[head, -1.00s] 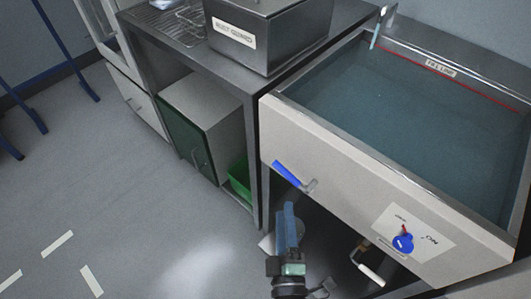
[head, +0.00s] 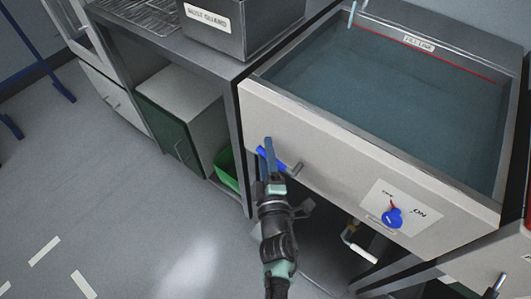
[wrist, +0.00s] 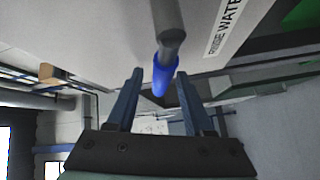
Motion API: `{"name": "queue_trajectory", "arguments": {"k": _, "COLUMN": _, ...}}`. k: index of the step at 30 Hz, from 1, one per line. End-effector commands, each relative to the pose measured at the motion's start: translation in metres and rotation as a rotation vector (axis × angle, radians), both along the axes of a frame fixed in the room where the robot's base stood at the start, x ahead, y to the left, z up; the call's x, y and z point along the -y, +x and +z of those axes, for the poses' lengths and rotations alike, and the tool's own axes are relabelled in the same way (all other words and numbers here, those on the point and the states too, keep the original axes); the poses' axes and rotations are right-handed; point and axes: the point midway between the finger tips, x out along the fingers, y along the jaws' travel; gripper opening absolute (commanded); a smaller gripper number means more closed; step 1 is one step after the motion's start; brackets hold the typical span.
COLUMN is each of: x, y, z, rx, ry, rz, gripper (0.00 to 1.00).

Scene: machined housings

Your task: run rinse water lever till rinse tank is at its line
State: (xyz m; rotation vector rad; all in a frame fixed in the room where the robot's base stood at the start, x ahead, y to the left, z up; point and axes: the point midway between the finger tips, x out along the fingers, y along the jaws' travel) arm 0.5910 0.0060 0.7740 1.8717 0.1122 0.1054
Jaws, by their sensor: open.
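The rinse water lever has a blue handle (head: 263,156) on a grey stub on the front of the tank. In the wrist view its blue grip (wrist: 162,78) lies between my fingers, beside a label reading "RINSE WATER". My gripper (head: 268,150) is open around the handle; the wrist view shows a gap on both sides of it (wrist: 160,74). The rinse tank (head: 340,135) holds blue-grey water (head: 390,100). A red line (head: 455,66) marked as the fill line runs along its far wall. The water surface appears just below that line, though the exact gap is hard to judge.
A blue knob (head: 392,217) with a red pointer sits on a white plate to the right. A white-handled valve (head: 358,248) is below the tank. A metal box (head: 225,35) stands on the bench at left. A green bin (head: 226,172) sits beneath. The floor at left is open.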

Motion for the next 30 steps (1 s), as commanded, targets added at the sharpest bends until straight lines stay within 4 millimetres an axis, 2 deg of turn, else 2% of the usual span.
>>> {"name": "queue_trajectory", "arguments": {"k": 7, "x": -0.0004, "y": 0.0006, "z": -0.0002, "rx": -0.001, "ry": 0.000, "rz": 0.000, "gripper": 0.52}}
{"name": "queue_trajectory", "arguments": {"k": 8, "x": -0.0004, "y": 0.0006, "z": -0.0002, "rx": -0.001, "ry": 0.000, "rz": 0.000, "gripper": 0.48}}
{"name": "queue_trajectory", "arguments": {"k": 16, "x": -0.0003, "y": 0.0004, "z": -0.0002, "rx": -0.001, "ry": 0.000, "rz": 0.000, "gripper": 0.00}}
{"name": "queue_trajectory", "arguments": {"k": 30, "x": -0.0001, "y": 0.0002, "z": -0.0004, "rx": -0.001, "ry": 0.000, "rz": 0.000, "gripper": 0.00}}
